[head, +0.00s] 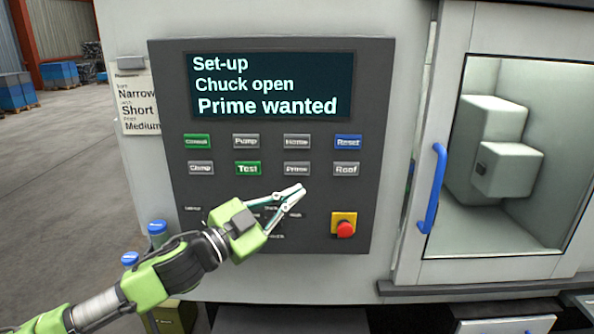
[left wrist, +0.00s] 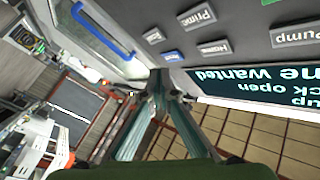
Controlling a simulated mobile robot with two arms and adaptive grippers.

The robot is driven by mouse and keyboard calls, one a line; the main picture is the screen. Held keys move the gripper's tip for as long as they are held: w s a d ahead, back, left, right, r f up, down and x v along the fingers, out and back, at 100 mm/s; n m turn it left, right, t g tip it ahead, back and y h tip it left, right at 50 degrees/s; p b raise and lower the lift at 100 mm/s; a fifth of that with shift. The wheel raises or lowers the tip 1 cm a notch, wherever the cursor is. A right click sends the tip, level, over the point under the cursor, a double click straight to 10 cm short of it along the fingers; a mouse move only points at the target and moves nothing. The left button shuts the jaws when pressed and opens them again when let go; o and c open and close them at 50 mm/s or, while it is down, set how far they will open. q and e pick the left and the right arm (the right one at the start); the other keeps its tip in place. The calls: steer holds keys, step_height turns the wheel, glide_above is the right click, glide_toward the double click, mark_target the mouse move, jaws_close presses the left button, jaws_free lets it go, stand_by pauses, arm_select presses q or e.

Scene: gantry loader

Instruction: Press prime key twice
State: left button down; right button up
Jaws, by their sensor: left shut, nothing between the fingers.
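The grey Prime key (head: 297,169) is in the lower key row of the dark control panel (head: 372,120), between the green Test key (head: 248,168) and the Roof key (head: 345,169). It also shows near the top of the left wrist view (left wrist: 199,18). The display (head: 272,85) reads "Set-up", "Chuck open", "Prime wanted". My left gripper (head: 299,191) is shut and empty, its fingertips just below the Prime key in the head view. I cannot tell whether they touch the panel. My right gripper is not in view.
The upper row holds Pump (head: 246,141), Home (head: 297,141), blue Reset (head: 348,142) and a green key (head: 197,141). A red stop button (head: 345,229) sits lower right. A door with a blue handle (head: 433,188) stands to the right. Small labels are partly hidden behind my gripper.

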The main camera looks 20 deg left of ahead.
arm_select(q)
steer(key=shift+w, duration=0.1)
steer(key=p, duration=0.2)
glide_toward(308, 167)
steer(key=w+d+r, duration=0.1)
steer(key=w+d, duration=0.1)
steer(key=d, duration=0.1)
steer(key=shift+w+a+p, duration=0.15)
steer(key=shift+w+p, duration=0.15)
steer(key=shift+w, duration=0.6)
steer(key=shift+f, duration=0.1)
steer(key=shift+w, duration=0.1)
stand_by(0.4)
steer(key=shift+w+a+p, duration=0.1)
steer(key=shift+w+p, duration=0.05)
steer(key=shift+p, duration=0.15)
steer(key=shift+w, duration=0.15)
